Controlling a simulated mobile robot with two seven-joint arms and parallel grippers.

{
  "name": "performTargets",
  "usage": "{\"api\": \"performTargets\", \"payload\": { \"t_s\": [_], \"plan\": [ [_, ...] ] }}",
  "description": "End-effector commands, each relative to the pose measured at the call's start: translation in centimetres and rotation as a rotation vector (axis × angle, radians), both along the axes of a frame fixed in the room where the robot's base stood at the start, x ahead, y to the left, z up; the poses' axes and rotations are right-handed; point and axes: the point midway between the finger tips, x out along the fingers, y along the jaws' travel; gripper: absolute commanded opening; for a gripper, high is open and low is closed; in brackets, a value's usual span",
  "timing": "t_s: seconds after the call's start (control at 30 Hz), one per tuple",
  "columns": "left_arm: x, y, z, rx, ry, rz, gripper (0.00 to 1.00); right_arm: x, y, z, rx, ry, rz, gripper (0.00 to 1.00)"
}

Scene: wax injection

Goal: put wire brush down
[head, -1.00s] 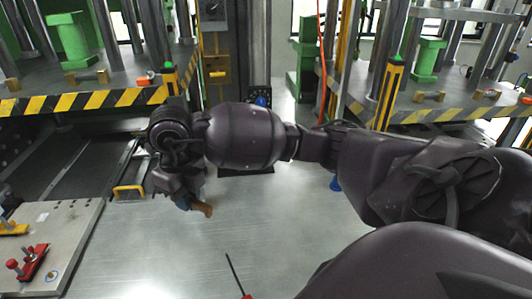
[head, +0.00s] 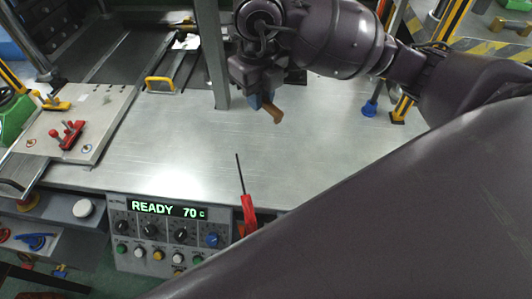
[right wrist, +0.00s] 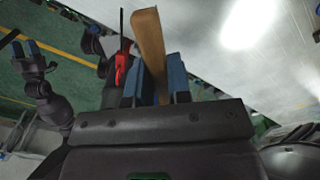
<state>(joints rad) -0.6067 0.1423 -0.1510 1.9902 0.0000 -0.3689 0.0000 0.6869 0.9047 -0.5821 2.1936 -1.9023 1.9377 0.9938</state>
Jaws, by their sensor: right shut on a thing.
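The wire brush (head: 273,113) shows as a brown wooden piece sticking out of my right gripper (head: 258,100) in the head view. My right gripper is shut on it above the grey metal table. In the right wrist view, the brush's wooden handle (right wrist: 150,45) stands between the two blue fingers (right wrist: 156,85). Its bristles cannot be made out. My left gripper (right wrist: 27,50) shows at the far left of the right wrist view, its blue-tipped fingers apart and empty; it is not in the head view.
The metal table (head: 180,140) has wide free room below the gripper. A red-handled tool with a thin black shaft (head: 248,210) is at its front edge, above a control panel (head: 160,235) reading READY 70 C. A plate with red clamps (head: 70,130) lies left; a grey post (head: 212,60) stands behind.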

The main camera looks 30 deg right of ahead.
Motion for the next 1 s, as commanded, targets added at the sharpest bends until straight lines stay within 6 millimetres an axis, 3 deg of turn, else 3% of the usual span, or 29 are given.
{"api": "performTargets", "payload": {
  "t_s": [0.6, 0.73, 1.0],
  "plan": [
    [0.1, 0.0, -1.3, 0.002, 0.006, -0.002, 0.53, -0.1, 0.0, -12.8, 0.001, 0.006, -0.005, 0.0],
    [0.1, 0.0, -1.5, 0.001, 0.007, -0.002, 0.53, -0.1, 0.0, -14.6, -0.001, 0.004, -0.005, 0.0],
    [0.0, 0.0, -1.7, 0.001, 0.009, -0.002, 0.53, 0.0, 0.0, -16.1, 0.0, 0.003, -0.004, 0.0]
  ]
}}
